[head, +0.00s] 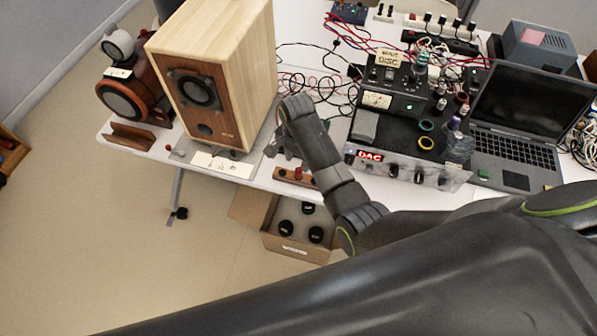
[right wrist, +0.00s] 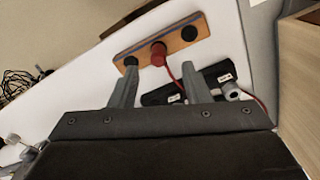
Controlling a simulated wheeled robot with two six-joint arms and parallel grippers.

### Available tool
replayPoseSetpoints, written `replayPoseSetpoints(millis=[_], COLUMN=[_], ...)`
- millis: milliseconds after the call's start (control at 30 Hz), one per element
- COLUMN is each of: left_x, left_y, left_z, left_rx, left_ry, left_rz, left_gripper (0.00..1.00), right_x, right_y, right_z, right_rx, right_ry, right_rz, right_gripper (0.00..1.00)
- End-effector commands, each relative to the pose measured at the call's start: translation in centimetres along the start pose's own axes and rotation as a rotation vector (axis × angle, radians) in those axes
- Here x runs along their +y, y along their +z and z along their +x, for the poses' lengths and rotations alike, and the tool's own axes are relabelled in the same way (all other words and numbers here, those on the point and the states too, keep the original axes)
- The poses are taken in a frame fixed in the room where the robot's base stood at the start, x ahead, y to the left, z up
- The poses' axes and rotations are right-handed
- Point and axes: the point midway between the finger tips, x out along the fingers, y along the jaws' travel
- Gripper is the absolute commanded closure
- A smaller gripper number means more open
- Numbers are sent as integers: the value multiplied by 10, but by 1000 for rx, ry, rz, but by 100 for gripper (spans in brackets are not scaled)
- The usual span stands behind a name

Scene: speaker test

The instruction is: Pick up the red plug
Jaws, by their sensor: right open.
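The red plug (right wrist: 158,53) stands in the middle of a small wooden strip (right wrist: 172,43), between two dark round sockets. A red cable runs from near it toward the lower right. In the head view the plug (head: 298,172) is a small red spot on the strip (head: 290,181) at the front edge of the white table. My right gripper (right wrist: 160,70) is open, with its fingers pointing at the strip and the plug between their lines, just beyond the tips. In the head view my right gripper (head: 283,146) hangs beside the speaker, partly hidden by its own arm. My left gripper is out of view.
A wooden speaker (head: 215,75) stands close left of my right gripper. An open cardboard box (head: 290,245) sits on the floor below the table edge. Loose cables lie behind.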

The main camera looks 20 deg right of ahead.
Motion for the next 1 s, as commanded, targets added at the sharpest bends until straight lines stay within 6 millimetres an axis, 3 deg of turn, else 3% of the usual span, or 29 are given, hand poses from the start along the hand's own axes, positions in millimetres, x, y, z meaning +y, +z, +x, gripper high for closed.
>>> replayPoseSetpoints(millis=[233, 533, 867, 1000], left_x=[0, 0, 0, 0], left_y=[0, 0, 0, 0], left_z=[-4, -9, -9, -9], left_rx=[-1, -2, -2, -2], left_ry=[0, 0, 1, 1], left_rz=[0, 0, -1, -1], left_gripper=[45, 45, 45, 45], right_x=[2, 3, 3, 3], right_y=[0, 0, 0, 0], right_z=[15, 51, 58, 58], right_rx=[-1, 0, 1, 1], right_ry=[2, 2, -1, -1], right_rz=[0, 1, 1, 0], right_gripper=[57, 57, 57, 71])
